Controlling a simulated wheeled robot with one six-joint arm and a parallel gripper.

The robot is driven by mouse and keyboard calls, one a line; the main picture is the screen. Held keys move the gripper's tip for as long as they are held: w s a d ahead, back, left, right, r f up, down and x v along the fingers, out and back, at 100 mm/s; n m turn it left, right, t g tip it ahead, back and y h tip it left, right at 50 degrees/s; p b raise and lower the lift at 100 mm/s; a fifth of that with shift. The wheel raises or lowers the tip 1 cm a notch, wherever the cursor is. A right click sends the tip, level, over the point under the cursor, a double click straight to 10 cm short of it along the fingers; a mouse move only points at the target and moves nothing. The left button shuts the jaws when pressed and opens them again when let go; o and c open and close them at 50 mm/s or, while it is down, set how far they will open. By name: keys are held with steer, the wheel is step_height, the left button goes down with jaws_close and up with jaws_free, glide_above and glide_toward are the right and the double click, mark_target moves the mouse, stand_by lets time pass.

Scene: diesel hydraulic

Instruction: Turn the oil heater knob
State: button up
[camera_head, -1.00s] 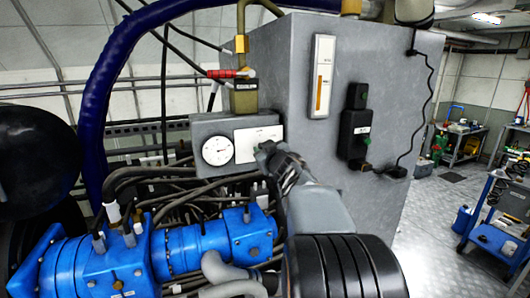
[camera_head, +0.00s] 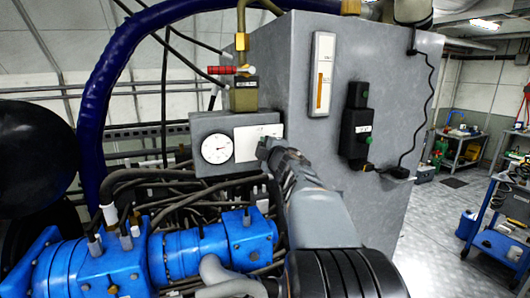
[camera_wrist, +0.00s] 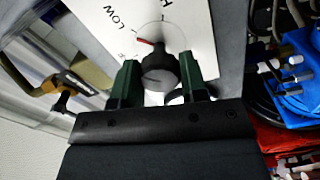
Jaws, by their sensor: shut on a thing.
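The oil heater knob (camera_wrist: 158,72) is dark and round with a red pointer mark. In the head view my gripper (camera_head: 266,148) reaches the lower right part of the white plate (camera_head: 255,138) on the grey control box (camera_head: 208,128). The knob is hidden there behind the gripper.
A round white gauge (camera_head: 217,149) is left of the plate. A red-handled valve (camera_head: 230,70) stands above the box. Blue pump bodies (camera_head: 190,248) and black hoses lie below. The tall grey tank (camera_head: 385,70) rises behind my arm.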

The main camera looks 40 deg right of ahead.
steer(key=n+b, duration=0.2)
steer(key=n, duration=0.3)
steer(key=shift+f+n, duration=0.15)
steer(key=shift+n, duration=0.15)
steer(key=shift+n+b, duration=0.65)
steer(key=shift+n, duration=1.35)
steer(key=o, duration=0.9)
steer(key=v, duration=1.4)
